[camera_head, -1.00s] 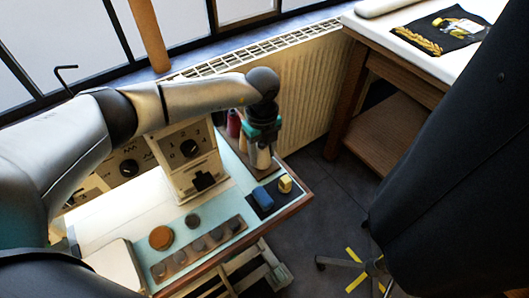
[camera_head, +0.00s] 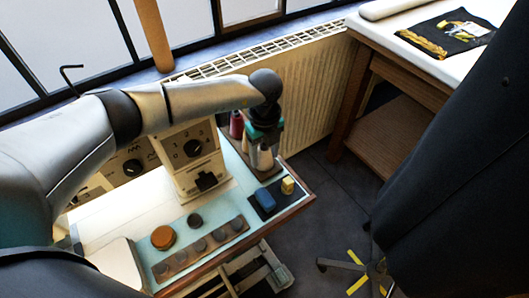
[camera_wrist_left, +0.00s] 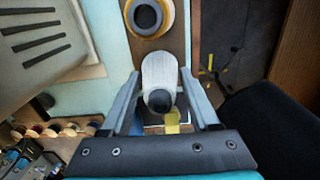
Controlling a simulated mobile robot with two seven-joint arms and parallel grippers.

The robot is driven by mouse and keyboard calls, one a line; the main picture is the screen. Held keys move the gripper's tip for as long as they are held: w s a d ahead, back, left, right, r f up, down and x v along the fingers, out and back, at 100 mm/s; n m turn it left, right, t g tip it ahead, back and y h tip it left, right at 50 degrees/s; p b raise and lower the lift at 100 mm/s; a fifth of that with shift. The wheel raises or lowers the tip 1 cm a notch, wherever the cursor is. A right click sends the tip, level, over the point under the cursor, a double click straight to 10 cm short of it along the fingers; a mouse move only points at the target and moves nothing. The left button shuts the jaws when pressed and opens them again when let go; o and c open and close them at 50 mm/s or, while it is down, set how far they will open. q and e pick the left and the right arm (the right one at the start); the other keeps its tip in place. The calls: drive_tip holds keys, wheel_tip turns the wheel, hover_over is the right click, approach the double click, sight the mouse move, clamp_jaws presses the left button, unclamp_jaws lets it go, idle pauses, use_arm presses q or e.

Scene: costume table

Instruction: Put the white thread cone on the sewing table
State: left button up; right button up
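The white thread cone (camera_head: 264,158) stands at the right side of the table with the sewing machine, on a brown strip. In the left wrist view the cone (camera_wrist_left: 160,72) is between the two fingers, its dark tip facing the camera. My left gripper (camera_wrist_left: 160,88) is around it, with narrow gaps beside the cone's near part; contact at the fingertips is unclear. In the head view the left gripper (camera_head: 264,146) comes down over the cone. The light blue sewing table top (camera_head: 225,205) shows around the machine. My right gripper is not in view.
A red cone (camera_head: 236,124) stands left of the gripper, and a yellow cone (camera_wrist_left: 148,16) is close to the fingers. The sewing machine (camera_head: 187,160) is left. A blue block (camera_head: 264,198) and yellow block (camera_head: 288,185) lie in front. A white-topped table (camera_head: 408,55) stands at upper right.

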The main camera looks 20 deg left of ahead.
use_arm(q)
drive_tip(key=o, duration=0.4)
drive_tip(key=shift+c, duration=0.2)
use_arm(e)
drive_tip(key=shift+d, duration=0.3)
use_arm(q)
drive_tip(key=shift+r, duration=0.15)
wheel_tip(320, 180, up, 15)
drive_tip(key=p, duration=0.2)
drive_tip(key=shift+p, duration=0.3)
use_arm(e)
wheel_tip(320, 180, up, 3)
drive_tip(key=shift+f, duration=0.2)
